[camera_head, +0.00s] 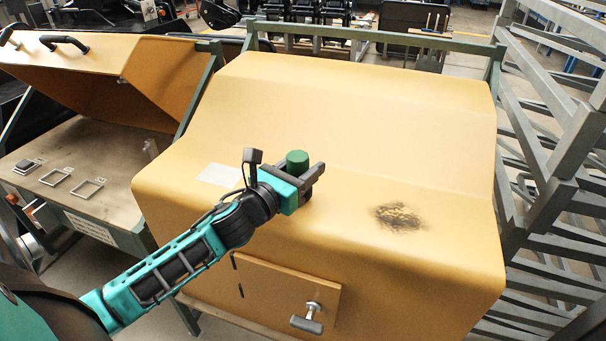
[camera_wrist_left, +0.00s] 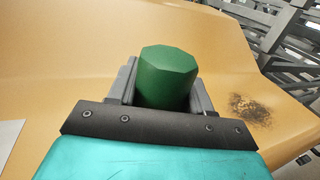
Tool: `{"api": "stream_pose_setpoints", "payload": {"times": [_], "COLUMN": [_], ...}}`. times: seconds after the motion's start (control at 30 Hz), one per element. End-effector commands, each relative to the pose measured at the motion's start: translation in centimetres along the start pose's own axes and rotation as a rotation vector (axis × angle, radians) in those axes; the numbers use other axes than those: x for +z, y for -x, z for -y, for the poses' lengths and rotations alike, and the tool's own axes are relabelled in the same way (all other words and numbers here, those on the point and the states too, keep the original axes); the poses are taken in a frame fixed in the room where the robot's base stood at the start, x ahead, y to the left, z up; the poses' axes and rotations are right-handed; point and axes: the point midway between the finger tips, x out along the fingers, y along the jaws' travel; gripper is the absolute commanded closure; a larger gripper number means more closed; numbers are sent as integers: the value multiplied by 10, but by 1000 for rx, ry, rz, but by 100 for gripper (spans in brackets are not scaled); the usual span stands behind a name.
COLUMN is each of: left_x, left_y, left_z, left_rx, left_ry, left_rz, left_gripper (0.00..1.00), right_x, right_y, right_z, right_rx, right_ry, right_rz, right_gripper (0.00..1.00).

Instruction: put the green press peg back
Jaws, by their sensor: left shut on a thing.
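The green press peg (camera_head: 297,161) is a short dark green cylinder with a faceted top. My left gripper (camera_head: 312,176) is shut on it, and the peg stands up between the fingers. The left wrist view shows the peg (camera_wrist_left: 167,78) between the two grey fingers (camera_wrist_left: 163,92); its lower part is hidden by the gripper. The gripper is over the yellow housing (camera_head: 380,110), apparently above its surface; the gap cannot be judged. My right gripper is in neither view.
A dark smudge (camera_head: 398,217) marks the housing. A small door with a T-handle (camera_head: 308,320) is on its front. At left, a bench (camera_head: 95,165) with several square frames sits under a raised yellow lid (camera_head: 110,75). A grey metal rack (camera_head: 550,150) stands at right.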

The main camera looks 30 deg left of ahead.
Motion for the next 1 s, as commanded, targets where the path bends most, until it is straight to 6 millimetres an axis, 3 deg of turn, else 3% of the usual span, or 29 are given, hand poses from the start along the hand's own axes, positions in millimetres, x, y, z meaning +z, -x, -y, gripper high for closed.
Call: {"api": "stream_pose_setpoints", "payload": {"times": [0.47, 0.5, 0.73, 1.0], "left_x": [-12, -12, -12, -12], "left_y": [0, 0, 0, 0], "left_z": [0, 0, 0, 0], "left_rx": [-1, -1, -1, -1], "left_ry": [-1, -1, -1, -1], "left_rz": [3, 2, 1, 2], "left_gripper": [95, 48, 26, 25], "right_x": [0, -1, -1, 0], "right_y": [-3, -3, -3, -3], "right_z": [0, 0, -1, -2], "right_rx": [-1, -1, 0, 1], "right_ry": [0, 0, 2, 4], "right_rz": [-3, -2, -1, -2], "right_gripper": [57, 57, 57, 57]}}
